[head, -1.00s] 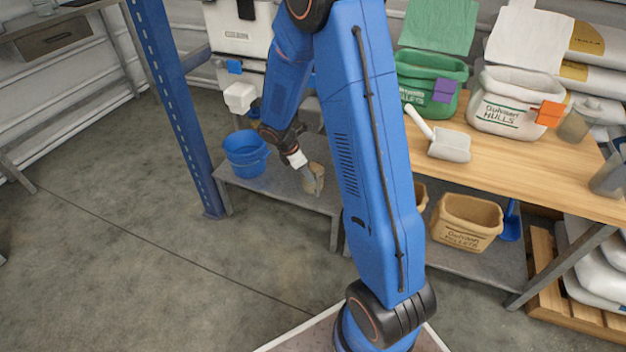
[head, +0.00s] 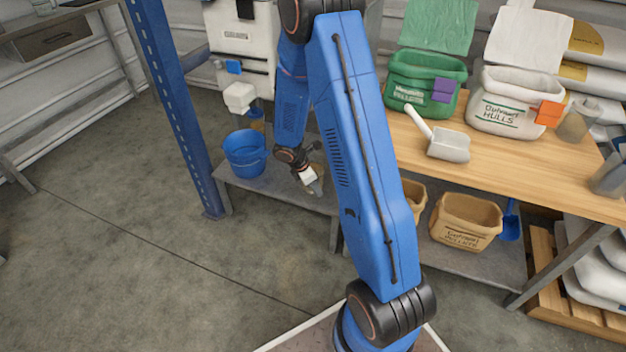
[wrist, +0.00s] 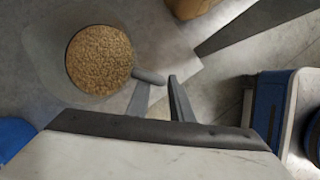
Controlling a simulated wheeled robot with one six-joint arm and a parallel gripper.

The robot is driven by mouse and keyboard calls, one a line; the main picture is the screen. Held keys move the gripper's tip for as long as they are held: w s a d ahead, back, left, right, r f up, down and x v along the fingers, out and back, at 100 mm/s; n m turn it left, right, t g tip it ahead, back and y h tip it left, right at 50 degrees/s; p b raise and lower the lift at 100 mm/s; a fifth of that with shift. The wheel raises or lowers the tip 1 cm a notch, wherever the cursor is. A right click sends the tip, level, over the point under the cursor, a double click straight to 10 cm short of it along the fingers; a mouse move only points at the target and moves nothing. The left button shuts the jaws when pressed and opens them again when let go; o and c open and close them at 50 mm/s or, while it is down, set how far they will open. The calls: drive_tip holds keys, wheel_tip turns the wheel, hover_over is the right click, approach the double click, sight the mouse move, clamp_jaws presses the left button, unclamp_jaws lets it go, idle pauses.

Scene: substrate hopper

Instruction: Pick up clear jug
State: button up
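The clear jug (wrist: 66,88) shows in the wrist view at upper left, seen from above. It holds tan pellets, and its grey handle (wrist: 148,76) points right. My gripper (wrist: 159,80) is open, with its two fingers apart. The handle's end lies at the fingertips, close to the left finger; I cannot tell whether they touch. In the head view my gripper (head: 314,188) is low over the grey lower shelf (head: 275,187), and the jug is mostly hidden behind it.
A blue bucket (head: 245,155) stands on the shelf left of my gripper. A blue post (head: 172,110) rises at the shelf's left end. The wooden table (head: 520,165) holds a scoop (head: 449,146) and bins. A tan bin (head: 466,222) sits on the shelf beneath it.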

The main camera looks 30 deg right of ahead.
drive_tip(key=shift+c, duration=0.7)
clamp_jaws()
drive_tip(key=shift+r, duration=0.15)
drive_tip(key=shift+r, duration=0.3)
drive_tip(key=w+a+r, duration=0.1)
drive_tip(key=a, duration=0.8)
drive_tip(key=a+r, duration=0.1)
drive_tip(key=a, duration=0.8)
drive_tip(key=shift+w+r, duration=0.3)
drive_tip(key=shift+w, duration=0.05)
drive_tip(key=shift+s, duration=0.1)
